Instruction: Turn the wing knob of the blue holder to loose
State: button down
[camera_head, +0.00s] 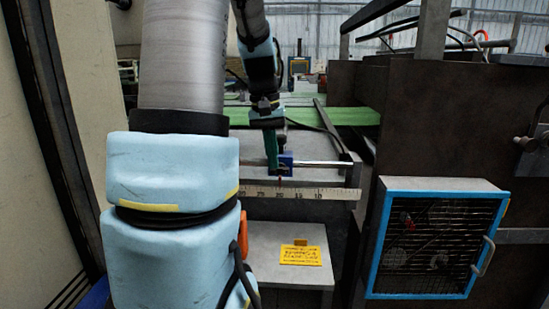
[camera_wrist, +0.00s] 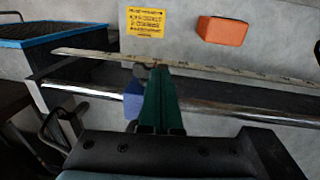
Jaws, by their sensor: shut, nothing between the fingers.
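The blue holder (camera_head: 286,160) sits on a shiny horizontal rod (camera_head: 320,163) above a ruler scale. In the wrist view the blue holder (camera_wrist: 132,98) shows at the left of my fingers, partly hidden by them. My gripper (camera_head: 271,165) points down at the holder's left side in the head view. In the wrist view my gripper's green fingers (camera_wrist: 159,75) are together, with nothing seen between them, and reach across the rod. The fingertips are beside or in front of the holder; I cannot tell whether they touch it. The wing knob is not clearly visible.
The ruler scale (camera_head: 300,193) runs along the machine edge below the rod. A yellow label (camera_head: 300,256) is on the grey surface below. A blue-framed mesh box (camera_head: 437,240) stands at the right. An orange block (camera_wrist: 222,31) shows in the wrist view.

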jog(key=shift+a+f, duration=0.1)
jog(key=f+h+b, duration=0.1)
jog(key=b, duration=0.1)
jog(key=a+f+h+b, duration=0.1)
jog(key=h+b, duration=0.1)
jog(key=a+f+h+b, duration=0.1)
jog(key=f+b, duration=0.1)
jog(key=shift+h, duration=0.4)
dwell(0.4)
dwell(1.5)
